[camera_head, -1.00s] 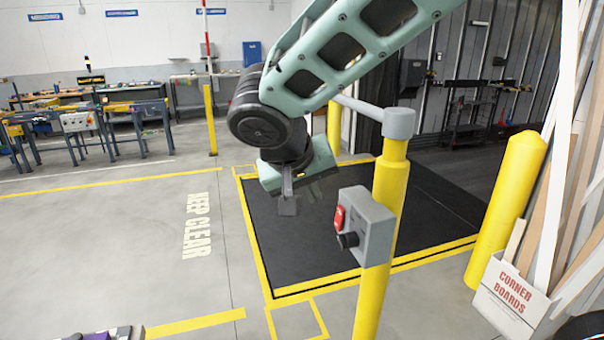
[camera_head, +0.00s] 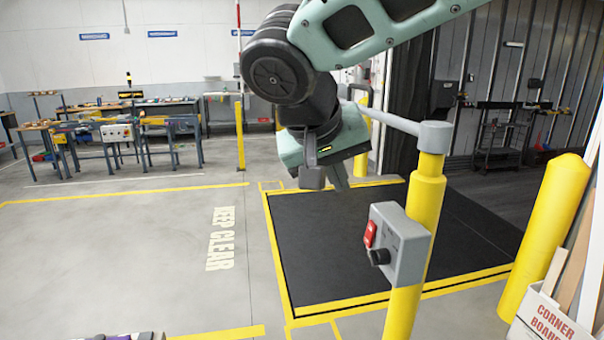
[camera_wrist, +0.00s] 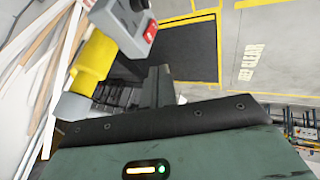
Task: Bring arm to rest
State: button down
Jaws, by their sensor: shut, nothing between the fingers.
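My gripper (camera_head: 325,182) hangs at the end of my pale green arm, above and left of the yellow post in the head view. It points down, is shut and holds nothing. In the wrist view my gripper (camera_wrist: 158,88) shows dark fingers together over the floor. The grey control box (camera_head: 398,243) with a red switch and a black knob is fixed on the yellow post (camera_head: 425,200), to the right of and below my gripper. The box also shows in the wrist view (camera_wrist: 125,28). My gripper appears apart from it.
A grey-capped rail (camera_head: 390,120) runs from the post towards the back. A black dock plate (camera_head: 350,240) lies beyond. A thick yellow bollard (camera_head: 545,235) and a corner boards box (camera_head: 545,320) stand at right. Workbenches (camera_head: 120,135) line the back left. The floor marked KEEP CLEAR is open.

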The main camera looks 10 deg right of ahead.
jog(key=s+f+n+g+y+b, duration=0.1)
jog(key=s+f+n+g+y, duration=0.1)
jog(key=s+f, duration=0.8)
jog(key=s+a+f+n+g+y+b, duration=0.1)
jog(key=s+f+n+g+y+b, duration=0.1)
jog(key=s+f+n+y, duration=0.2)
jog(key=s+f+n, duration=0.3)
jog(key=s+f, duration=0.3)
jog(key=shift+s+a+n+g, duration=0.2)
jog(key=shift+s+n+g, duration=0.1)
jog(key=shift+s+g, duration=0.1)
